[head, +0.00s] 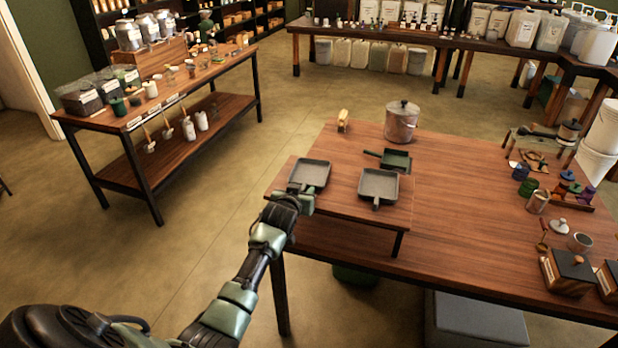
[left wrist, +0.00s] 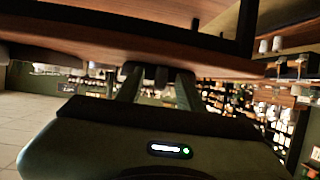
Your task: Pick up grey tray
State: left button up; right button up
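A square grey tray (head: 310,174) lies on the left end of a low raised wooden board (head: 340,212) on the table. A second grey tray (head: 379,185), with a short handle toward me, lies to its right. My left gripper (head: 300,201) is at the near edge of the left tray and hides that edge and any handle there. In the left wrist view my left gripper's two fingers (left wrist: 158,78) stand apart under a wooden surface. A small dark shape shows between their tips; I cannot tell whether they touch it. My right gripper is not in view.
A dark green pan (head: 396,160) lies behind the trays. A metal pot (head: 401,122) and a small yellowish object (head: 343,120) stand farther back. Jars and wooden boxes (head: 567,272) crowd the table's right side. The table middle (head: 465,195) is clear.

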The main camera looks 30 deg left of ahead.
pick_arm(q)
grip_shut()
jog(key=shift+r, duration=0.1)
